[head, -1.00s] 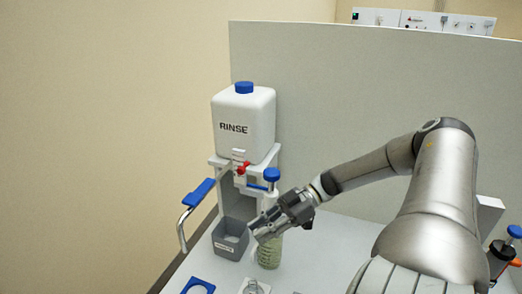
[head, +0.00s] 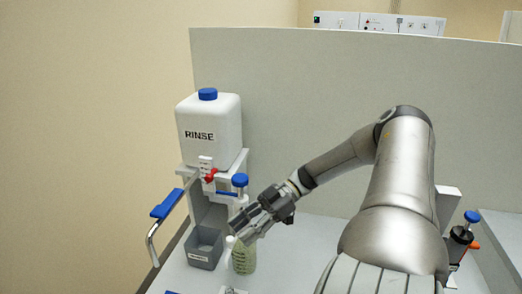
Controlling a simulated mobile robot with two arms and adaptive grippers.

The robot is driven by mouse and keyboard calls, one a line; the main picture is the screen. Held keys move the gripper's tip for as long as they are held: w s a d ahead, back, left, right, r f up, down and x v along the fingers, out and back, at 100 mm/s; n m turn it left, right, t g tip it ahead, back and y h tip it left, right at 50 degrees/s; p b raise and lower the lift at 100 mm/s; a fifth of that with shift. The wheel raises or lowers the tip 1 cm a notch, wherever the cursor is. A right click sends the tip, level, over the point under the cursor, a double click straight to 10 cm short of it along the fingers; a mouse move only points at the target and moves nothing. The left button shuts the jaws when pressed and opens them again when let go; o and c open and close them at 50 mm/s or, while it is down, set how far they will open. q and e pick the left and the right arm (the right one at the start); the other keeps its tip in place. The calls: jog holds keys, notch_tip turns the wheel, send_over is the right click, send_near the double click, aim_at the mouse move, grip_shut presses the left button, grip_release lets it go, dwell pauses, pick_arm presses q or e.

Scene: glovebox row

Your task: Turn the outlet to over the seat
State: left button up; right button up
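The outlet is a bent metal tube with a blue sleeve (head: 166,204), left of the white RINSE tank (head: 208,132) and its stand. Its open end points down at the left, outside the grey box (head: 205,247). My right gripper (head: 238,232) is in front of the stand, right of the outlet and apart from it. Its fingers look spread and empty, pointing down-left. They are in front of the upper part of a bottle with greenish contents (head: 243,260). Blue parts at the bottom edge are cut off, and I cannot tell whether they are the seat. My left gripper is not in view.
A red tap (head: 210,175) sits under the tank. A blue-capped post (head: 239,181) stands close behind my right gripper. A grey partition (head: 320,100) closes off the back. A dark device with a blue knob (head: 471,217) stands at the right.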

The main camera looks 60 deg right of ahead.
jog(key=v, duration=0.8)
jog(key=shift+s+d, duration=0.2)
jog(key=shift+d, duration=0.15)
jog(key=shift+a, duration=0.1)
dwell(0.3)
